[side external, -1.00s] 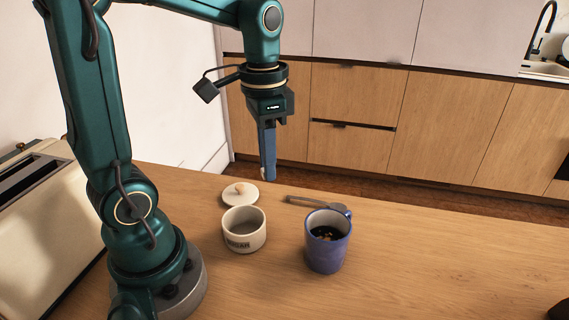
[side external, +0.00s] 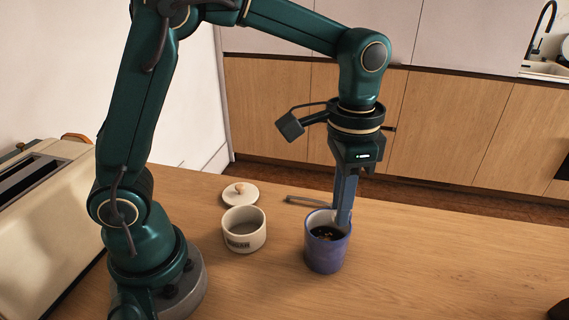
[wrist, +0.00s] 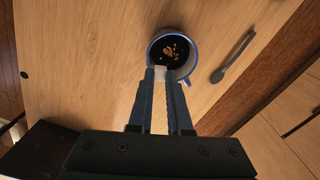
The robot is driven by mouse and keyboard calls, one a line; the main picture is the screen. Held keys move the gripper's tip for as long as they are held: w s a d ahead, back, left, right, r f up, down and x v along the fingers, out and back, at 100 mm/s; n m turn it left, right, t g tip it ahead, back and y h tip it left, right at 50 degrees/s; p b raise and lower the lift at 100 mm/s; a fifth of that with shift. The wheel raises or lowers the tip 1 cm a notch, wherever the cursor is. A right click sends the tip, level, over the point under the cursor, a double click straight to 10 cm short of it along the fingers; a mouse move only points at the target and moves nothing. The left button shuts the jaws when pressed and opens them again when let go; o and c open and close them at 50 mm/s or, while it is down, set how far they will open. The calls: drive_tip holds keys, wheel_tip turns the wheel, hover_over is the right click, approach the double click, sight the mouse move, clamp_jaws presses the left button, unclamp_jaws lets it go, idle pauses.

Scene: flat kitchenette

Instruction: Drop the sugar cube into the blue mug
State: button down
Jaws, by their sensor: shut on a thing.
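The blue mug (side external: 327,252) stands upright on the wooden counter and holds dark liquid with light brown bits on top; it also shows in the wrist view (wrist: 187,76). My gripper (side external: 343,222) points down at the mug's right rim in the side view. In the wrist view my fingertips (wrist: 160,72) are shut on the white sugar cube (wrist: 160,73), which shows at the mug's near rim. The cube is hidden in the side view. I cannot tell its exact height over the rim.
A cream sugar bowl (side external: 244,240) stands open left of the mug, its lid (side external: 240,194) lying behind it. A dark spoon (wrist: 233,58) lies beside the mug. A cream toaster (side external: 45,235) is at the far left. The counter to the right is mostly clear.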

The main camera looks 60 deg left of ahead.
drive_tip(key=shift+f, duration=1.25)
drive_tip(key=c, duration=0.8)
unclamp_jaws()
drive_tip(key=shift+o, duration=0.2)
drive_tip(key=shift+r, duration=2.6)
